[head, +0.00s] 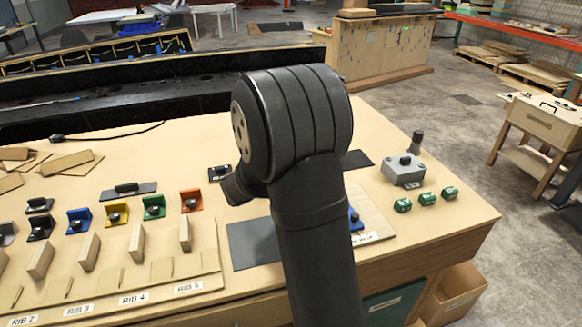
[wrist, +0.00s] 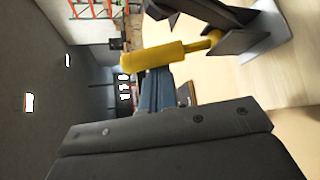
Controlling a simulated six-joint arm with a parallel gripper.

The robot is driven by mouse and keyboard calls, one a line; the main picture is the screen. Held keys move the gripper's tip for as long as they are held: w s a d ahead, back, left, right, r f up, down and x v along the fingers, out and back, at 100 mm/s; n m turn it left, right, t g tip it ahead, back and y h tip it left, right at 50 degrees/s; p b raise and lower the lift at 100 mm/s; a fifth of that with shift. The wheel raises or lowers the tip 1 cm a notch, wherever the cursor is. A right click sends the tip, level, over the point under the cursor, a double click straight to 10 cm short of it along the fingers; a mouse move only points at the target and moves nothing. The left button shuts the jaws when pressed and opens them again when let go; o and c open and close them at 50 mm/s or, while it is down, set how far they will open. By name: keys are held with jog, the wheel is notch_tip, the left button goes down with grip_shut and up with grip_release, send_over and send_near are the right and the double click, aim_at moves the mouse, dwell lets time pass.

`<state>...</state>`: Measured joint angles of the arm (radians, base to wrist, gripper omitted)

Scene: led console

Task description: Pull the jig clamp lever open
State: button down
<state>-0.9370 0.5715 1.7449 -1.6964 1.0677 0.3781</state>
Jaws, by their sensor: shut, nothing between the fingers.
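The clamp lever's yellow handle (wrist: 155,56) fills the upper middle of the wrist view, lying nearly level in that picture. It joins a dark metal clamp (wrist: 235,25) at the upper right, on a pale base. My gripper (wrist: 153,80) is shut and empty, its fingertips at the lower side of the yellow handle. I cannot tell whether they touch it. In the head view my own arm hides the lever and the fingertips.
In the head view, a grey box with a black knob (head: 404,168) and several green blocks (head: 427,200) stand right of my arm. Coloured brackets (head: 154,206) and wooden ribs (head: 137,242) stand to the left. Bare bench top (head: 455,225) shows at the right edge.

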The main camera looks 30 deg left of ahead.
jog(key=shift+s+d+r, duration=0.3)
jog(key=shift+s+d, duration=0.1)
jog(key=shift+d, duration=0.05)
jog(key=shift+s, duration=0.15)
dwell(0.5)
jog(key=f+v, duration=0.1)
jog(key=v, duration=0.8)
jog(key=shift+s, duration=0.55)
jog(key=shift+d, duration=0.1)
jog(key=x, duration=0.6)
jog(key=r+x, duration=0.1)
jog(key=x, duration=0.3)
jog(key=shift+w+r, duration=0.1)
jog(key=shift+w, duration=0.05)
